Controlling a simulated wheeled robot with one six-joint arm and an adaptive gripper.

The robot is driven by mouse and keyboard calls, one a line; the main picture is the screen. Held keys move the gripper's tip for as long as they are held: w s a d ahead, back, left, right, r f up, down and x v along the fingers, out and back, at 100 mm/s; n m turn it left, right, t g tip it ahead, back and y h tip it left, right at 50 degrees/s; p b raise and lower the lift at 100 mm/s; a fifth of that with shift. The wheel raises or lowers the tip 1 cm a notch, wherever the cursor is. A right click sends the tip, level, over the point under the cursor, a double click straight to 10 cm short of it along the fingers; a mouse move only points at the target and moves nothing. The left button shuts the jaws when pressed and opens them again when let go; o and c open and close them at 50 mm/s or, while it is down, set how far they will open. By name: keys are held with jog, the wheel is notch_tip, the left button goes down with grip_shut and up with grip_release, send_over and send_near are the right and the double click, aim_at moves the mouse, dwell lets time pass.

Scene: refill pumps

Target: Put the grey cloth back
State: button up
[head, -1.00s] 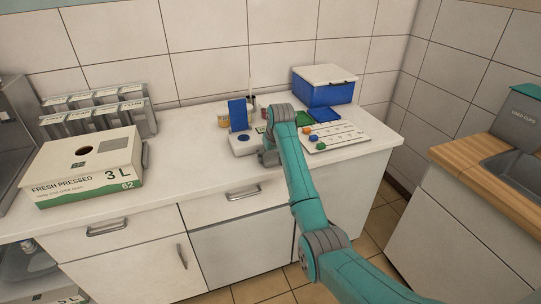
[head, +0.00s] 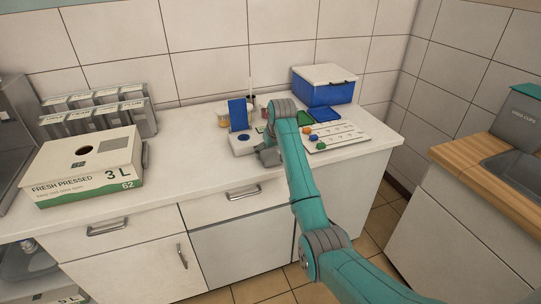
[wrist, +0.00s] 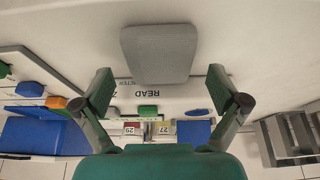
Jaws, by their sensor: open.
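The grey cloth (wrist: 158,52) shows in the wrist view as a flat, rounded rectangle on the white countertop, at the top middle of the picture. My gripper (wrist: 161,82) is open and empty, with one finger on each side of the cloth's near edge in the picture. I cannot tell the height between the fingers and the cloth. In the head view, my gripper (head: 267,156) is low over the counter's front part, partly behind my arm. The cloth cannot be made out there.
A white device with a blue panel (head: 238,115) stands close behind my gripper. A white board (head: 336,136) with coloured pieces and a blue box (head: 323,92) are to the right. A juice carton (head: 88,166) is far left, with clear counter between.

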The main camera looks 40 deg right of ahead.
jog(key=v, duration=1)
jog(key=shift+r, duration=0.2)
